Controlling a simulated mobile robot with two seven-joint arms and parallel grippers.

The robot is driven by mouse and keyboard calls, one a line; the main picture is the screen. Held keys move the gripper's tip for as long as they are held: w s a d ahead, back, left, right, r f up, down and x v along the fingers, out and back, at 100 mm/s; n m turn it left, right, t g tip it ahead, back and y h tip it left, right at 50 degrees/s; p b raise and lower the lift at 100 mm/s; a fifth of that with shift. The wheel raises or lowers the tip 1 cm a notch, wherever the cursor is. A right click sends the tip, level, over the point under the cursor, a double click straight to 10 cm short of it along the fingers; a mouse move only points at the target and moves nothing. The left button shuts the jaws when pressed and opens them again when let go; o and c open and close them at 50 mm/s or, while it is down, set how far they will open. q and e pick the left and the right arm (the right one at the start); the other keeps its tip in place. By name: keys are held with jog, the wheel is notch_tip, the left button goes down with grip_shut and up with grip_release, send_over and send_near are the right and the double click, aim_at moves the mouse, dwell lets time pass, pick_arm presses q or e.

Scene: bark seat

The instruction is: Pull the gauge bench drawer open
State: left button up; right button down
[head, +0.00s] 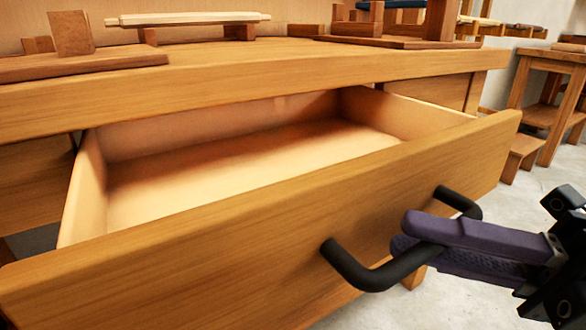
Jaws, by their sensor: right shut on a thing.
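The gauge bench drawer (300,225) is open and stands well out from under the wooden bench top (250,85). Its inside is bare and empty. A black bar handle (352,268) is fixed to the drawer front at two ends. My right gripper (412,235) comes in from the right, and its purple fingers are shut on the middle of the handle. The handle's middle is partly hidden by the fingers. My left gripper is not in view.
On the bench top lie a wooden board with a block (72,33) at left and a pale bar on supports (187,19). A wooden stool (550,95) stands at right. Grey floor (465,302) shows at the lower right.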

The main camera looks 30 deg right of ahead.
jog(key=shift+s+d, duration=0.1)
jog(key=shift+s, duration=1)
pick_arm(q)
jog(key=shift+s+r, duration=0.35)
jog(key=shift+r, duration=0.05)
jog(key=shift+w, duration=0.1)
pick_arm(e)
jog(key=shift+w, duration=0.15)
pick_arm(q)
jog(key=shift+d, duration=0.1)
pick_arm(e)
jog(key=c, duration=0.8)
grip_release()
jog(key=shift+c, duration=0.2)
pick_arm(q)
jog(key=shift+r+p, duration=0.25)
jog(key=shift+p, duration=0.15)
pick_arm(e)
jog(key=v, duration=1)
